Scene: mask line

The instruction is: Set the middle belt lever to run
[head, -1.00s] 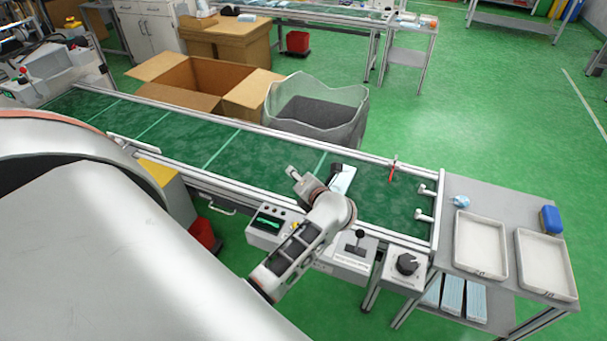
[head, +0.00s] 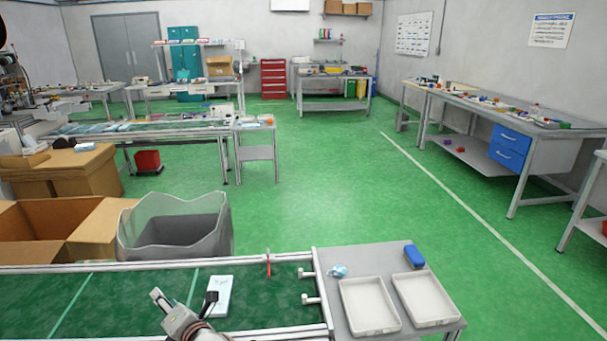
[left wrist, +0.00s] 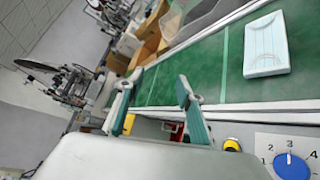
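The belt levers and their control boxes are not in the head view now. The green belt (head: 120,300) runs along the bottom left, with a pale blue and white mask pack (head: 219,296) lying on it. My left gripper (head: 184,299) is over the belt beside the pack, cut off by the bottom edge. In the left wrist view my left gripper (left wrist: 158,76) has its fingers apart with nothing between them. The mask pack (left wrist: 266,45) lies beyond them on the belt. A dial with a blue knob (left wrist: 290,165) shows at bottom right; no lever can be made out. My right gripper is not in view.
A side table (head: 335,258) with two white trays (head: 369,305) and a blue block (head: 414,256) adjoins the belt's right end. A grey bin (head: 180,232) and open carton (head: 40,235) stand behind the belt.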

